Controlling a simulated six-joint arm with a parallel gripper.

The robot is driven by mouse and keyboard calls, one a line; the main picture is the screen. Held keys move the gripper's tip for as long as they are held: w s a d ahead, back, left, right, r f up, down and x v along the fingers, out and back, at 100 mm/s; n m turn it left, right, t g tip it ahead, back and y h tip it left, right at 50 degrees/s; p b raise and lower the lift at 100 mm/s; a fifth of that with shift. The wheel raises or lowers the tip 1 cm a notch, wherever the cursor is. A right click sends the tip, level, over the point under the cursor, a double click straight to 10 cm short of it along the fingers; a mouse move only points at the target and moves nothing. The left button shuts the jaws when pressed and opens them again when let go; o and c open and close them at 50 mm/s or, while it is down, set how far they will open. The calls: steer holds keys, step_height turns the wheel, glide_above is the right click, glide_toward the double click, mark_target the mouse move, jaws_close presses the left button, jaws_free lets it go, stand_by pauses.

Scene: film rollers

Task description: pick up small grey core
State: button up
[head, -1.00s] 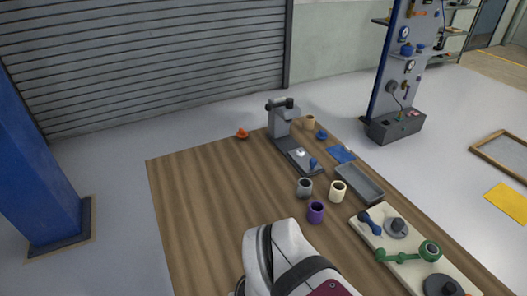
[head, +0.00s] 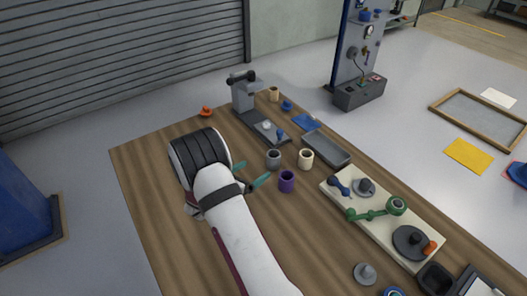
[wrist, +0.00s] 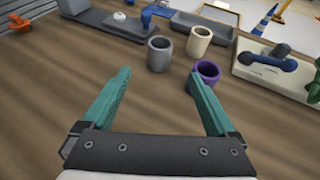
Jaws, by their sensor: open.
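The small grey core (head: 273,159) is a hollow grey cylinder standing upright on the wooden table. The core is not touched by either finger in the wrist view.
A purple core (head: 287,182) stands close by, near the right finger in the wrist view. A cream core (head: 305,159) stands right of the grey one. Behind are a grey press-like device (head: 243,95) and a grey tray (head: 326,149).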

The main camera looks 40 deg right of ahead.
mark_target(270, 159)
steer(key=x, duration=1.3)
steer(key=shift+w+d, duration=0.1)
steer(key=shift+d, duration=0.3)
steer(key=c, duration=1.4)
steer(key=shift+c, duration=0.2)
